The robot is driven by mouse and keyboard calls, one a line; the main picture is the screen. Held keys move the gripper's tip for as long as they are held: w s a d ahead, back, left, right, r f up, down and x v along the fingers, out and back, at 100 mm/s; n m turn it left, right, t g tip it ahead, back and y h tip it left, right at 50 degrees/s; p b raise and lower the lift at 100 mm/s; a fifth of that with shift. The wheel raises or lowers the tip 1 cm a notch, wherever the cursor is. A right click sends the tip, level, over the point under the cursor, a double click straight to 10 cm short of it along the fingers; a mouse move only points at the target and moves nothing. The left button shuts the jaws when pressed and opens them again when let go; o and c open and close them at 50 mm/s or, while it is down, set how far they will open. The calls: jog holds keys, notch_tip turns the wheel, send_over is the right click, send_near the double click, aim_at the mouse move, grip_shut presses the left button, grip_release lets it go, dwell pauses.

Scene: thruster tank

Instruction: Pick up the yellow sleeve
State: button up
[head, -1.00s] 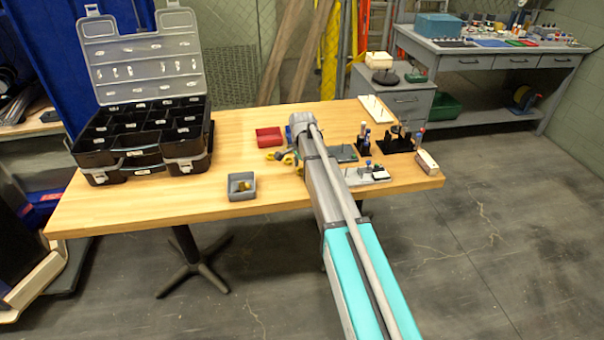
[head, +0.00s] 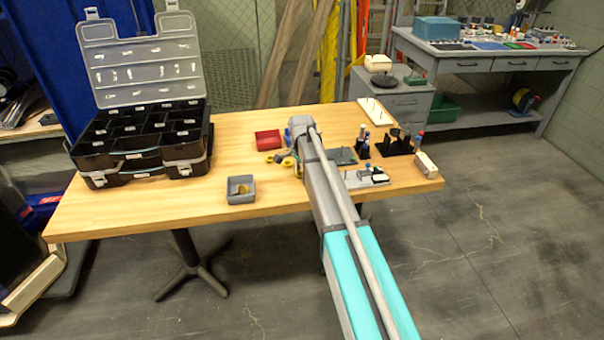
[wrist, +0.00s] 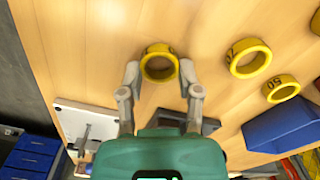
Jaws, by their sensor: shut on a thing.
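A yellow sleeve (wrist: 160,79), a short ring, sits between my fingertips in the wrist view. My gripper (wrist: 160,74) is shut on it, one finger at each side. Wood lies behind the sleeve; I cannot tell whether it touches the tabletop. Other yellow rings lie to its right: one marked 70 (wrist: 238,68), one marked 50 (wrist: 282,96), and one cut off at the frame's edge (wrist: 317,22). In the head view, yellow rings (head: 274,158) show left of my arm, which hides most of my gripper and the held sleeve.
A blue bin (wrist: 285,128) stands near the rings. On the table (head: 130,208) are a red bin (head: 267,139), a grey box (head: 241,197) with small parts, and a black organiser (head: 120,172) with its lid up. Stands and a white plate (head: 377,112) are at right. The front left is clear.

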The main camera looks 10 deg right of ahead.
jog(key=shift+r, duration=0.2)
jog(key=shift+r+p, duration=0.7)
jog(key=shift+p, duration=0.2)
jog(key=s+r+p, duration=1.1)
jog(key=s, duration=0.3)
jog(key=shift+a, duration=0.2)
